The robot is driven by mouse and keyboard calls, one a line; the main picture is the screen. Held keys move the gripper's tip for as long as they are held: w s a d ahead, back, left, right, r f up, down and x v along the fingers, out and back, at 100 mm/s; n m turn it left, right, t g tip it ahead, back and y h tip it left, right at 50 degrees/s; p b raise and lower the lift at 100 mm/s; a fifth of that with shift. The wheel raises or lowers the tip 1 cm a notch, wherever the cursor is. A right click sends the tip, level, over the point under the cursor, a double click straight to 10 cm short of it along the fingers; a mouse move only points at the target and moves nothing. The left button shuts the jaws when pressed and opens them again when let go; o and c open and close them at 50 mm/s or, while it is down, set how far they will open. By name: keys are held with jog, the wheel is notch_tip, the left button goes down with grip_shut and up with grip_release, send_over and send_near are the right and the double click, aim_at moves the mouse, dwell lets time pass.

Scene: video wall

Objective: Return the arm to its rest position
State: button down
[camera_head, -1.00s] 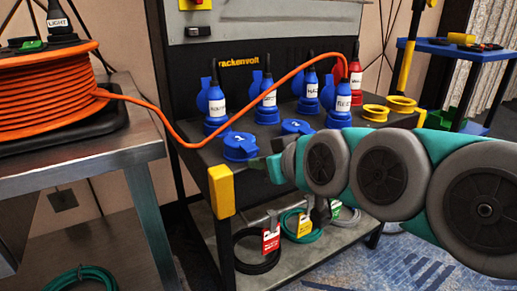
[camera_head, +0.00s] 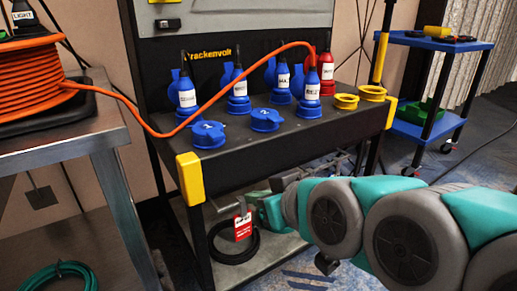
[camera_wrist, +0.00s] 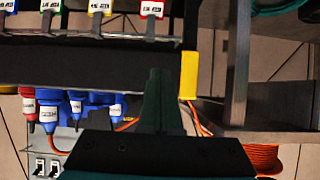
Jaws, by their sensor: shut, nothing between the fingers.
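My arm, teal with grey joints, reaches in from the lower right of the head view. My gripper (camera_head: 268,212) is at its left end, below the front edge of the black Crackenvolt bench (camera_head: 300,137) and in front of its lower shelf. Part of the gripper is hidden by the wrist in that view. In the wrist view, which is upside down, the dark green fingers (camera_wrist: 160,98) are together with nothing between them. They show in front of the bench's dark front, near its yellow corner guard (camera_wrist: 189,75).
An orange cable (camera_head: 150,130) runs from the reel (camera_head: 35,88) on the left table. A blue cart (camera_head: 432,42) stands at the right. Tagged cables hang below the bench.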

jog(key=s+d+f+m+g+h, duration=0.35)
jog(key=d+f, duration=0.45)
jog(key=f, duration=0.4)
jog(key=s+d+f+m+g+h, duration=0.3)
jog(key=s+d+f+g, duration=0.5)
jog(key=s, duration=0.5)
notch_tip(320, 180, up, 15)
jog(key=s+d+p, duration=0.1)
jog(key=p, duration=1.4)
jog(key=shift+d, duration=0.25)
jog(key=shift+a+h, duration=0.2)
jog(key=shift+h, duration=0.05)
